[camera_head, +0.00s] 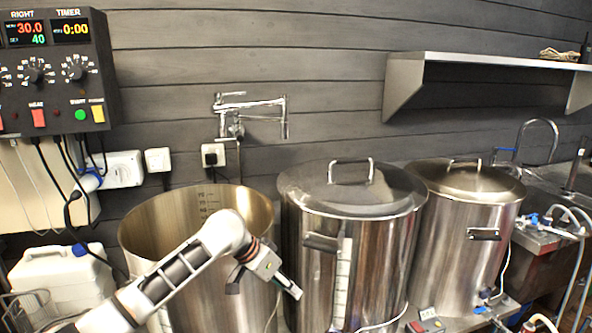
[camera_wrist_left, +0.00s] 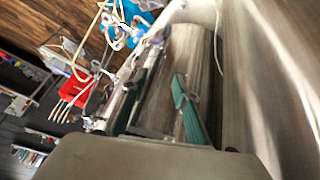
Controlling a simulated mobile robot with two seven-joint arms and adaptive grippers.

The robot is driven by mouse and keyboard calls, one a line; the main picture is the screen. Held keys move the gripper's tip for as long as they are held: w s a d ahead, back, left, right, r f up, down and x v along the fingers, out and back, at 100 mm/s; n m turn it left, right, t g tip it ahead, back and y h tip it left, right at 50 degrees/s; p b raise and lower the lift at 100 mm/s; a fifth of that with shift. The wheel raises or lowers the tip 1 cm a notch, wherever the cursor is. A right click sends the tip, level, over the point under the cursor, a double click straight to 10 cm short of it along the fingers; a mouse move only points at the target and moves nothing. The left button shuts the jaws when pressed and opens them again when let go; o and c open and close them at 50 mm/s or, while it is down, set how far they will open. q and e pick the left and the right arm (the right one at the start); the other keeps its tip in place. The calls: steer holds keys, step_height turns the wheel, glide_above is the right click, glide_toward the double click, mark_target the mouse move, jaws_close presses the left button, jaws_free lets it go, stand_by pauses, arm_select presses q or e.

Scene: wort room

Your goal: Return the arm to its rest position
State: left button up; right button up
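My left arm (camera_head: 165,281) comes in from the lower left, bent at a white joint over the open pot. My left gripper (camera_head: 265,289) hangs in front of the open pot and beside the middle lidded pot. In the left wrist view its two teal fingers (camera_wrist_left: 158,112) stand apart, with only a blurred steel surface behind them and nothing visible held. Whether the gripper touches a pot cannot be told. My right arm and gripper are not in view.
A tall open steel pot (camera_head: 150,238), a middle lidded pot (camera_head: 385,255) and a right lidded pot (camera_head: 450,250) stand close together. A white canister (camera_head: 60,285) is at the left. A control box (camera_head: 55,70), tap (camera_head: 250,108) and shelf (camera_head: 470,65) are on the wall.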

arm_select(q)
steer(key=s+a+f+n+t+h, duration=0.1)
steer(key=s+f+n+t, duration=0.1)
steer(key=s+f, duration=0.7)
steer(key=s+a+f+n+t, duration=0.2)
steer(key=s+f, duration=0.3)
steer(key=f, duration=0.7)
steer(key=s+a+f+t+y, duration=0.1)
steer(key=s+a+f+y, duration=0.1)
steer(key=s+a, duration=0.6)
steer(key=s+a+f+n+t+y, duration=0.1)
steer(key=s+a+f, duration=0.3)
steer(key=s+a, duration=0.5)
steer(key=s+t+y, duration=0.1)
steer(key=s, duration=0.2)
steer(key=shift+s+f+y, duration=0.2)
steer(key=shift+s+y, duration=0.1)
steer(key=shift+y, duration=0.1)
